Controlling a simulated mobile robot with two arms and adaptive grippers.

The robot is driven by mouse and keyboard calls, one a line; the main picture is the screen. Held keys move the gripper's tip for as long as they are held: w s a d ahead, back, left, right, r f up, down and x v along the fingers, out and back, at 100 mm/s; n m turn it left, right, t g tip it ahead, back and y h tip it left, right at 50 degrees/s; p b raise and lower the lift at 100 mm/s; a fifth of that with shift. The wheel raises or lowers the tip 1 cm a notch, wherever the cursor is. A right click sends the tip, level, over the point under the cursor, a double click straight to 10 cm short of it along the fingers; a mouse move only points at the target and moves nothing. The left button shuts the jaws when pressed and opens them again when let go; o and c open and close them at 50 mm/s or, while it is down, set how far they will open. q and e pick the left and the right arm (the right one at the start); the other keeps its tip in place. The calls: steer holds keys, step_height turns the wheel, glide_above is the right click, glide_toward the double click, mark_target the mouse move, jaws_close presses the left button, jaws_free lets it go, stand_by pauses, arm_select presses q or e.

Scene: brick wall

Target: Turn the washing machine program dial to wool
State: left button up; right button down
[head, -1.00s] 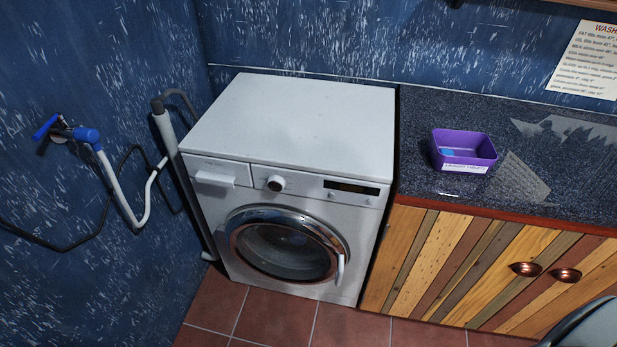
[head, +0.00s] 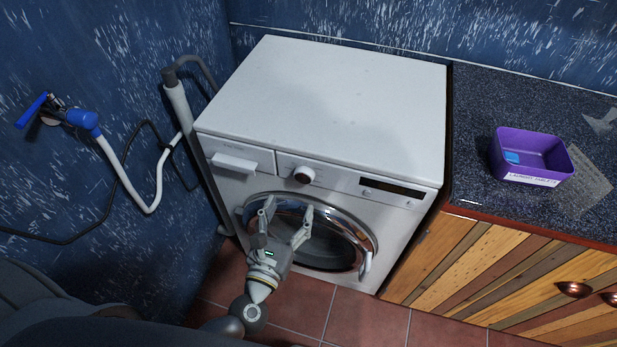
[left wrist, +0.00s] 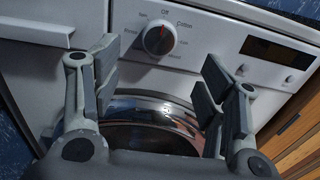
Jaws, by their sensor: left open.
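The white washing machine (head: 330,100) stands against the blue wall. Its round program dial (head: 303,175) sits on the front panel, between the drawer and the dark display. In the left wrist view the dial (left wrist: 160,38) has a red pointer mark aimed up and slightly right, near "Off" and "Cotton"; the smaller labels around it are hard to read. My left gripper (head: 286,212) is open and empty in front of the machine, below the dial and before the round door. In the left wrist view its two fingers (left wrist: 158,85) are spread apart and do not touch the dial.
The detergent drawer (head: 234,163) is shut at the panel's left. The round door (head: 325,240) is closed, with its handle at the right. A purple box (head: 530,158) stands on the dark counter at right. A blue tap (head: 80,119) and hoses are on the left wall.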

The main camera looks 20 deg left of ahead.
mark_target(303, 179)
arm_select(q)
steer(key=w+p, duration=0.1)
steer(key=w, duration=0.7)
steer(key=shift+w+d, duration=0.15)
steer(key=shift+w, duration=0.2)
steer(key=c, duration=1.1)
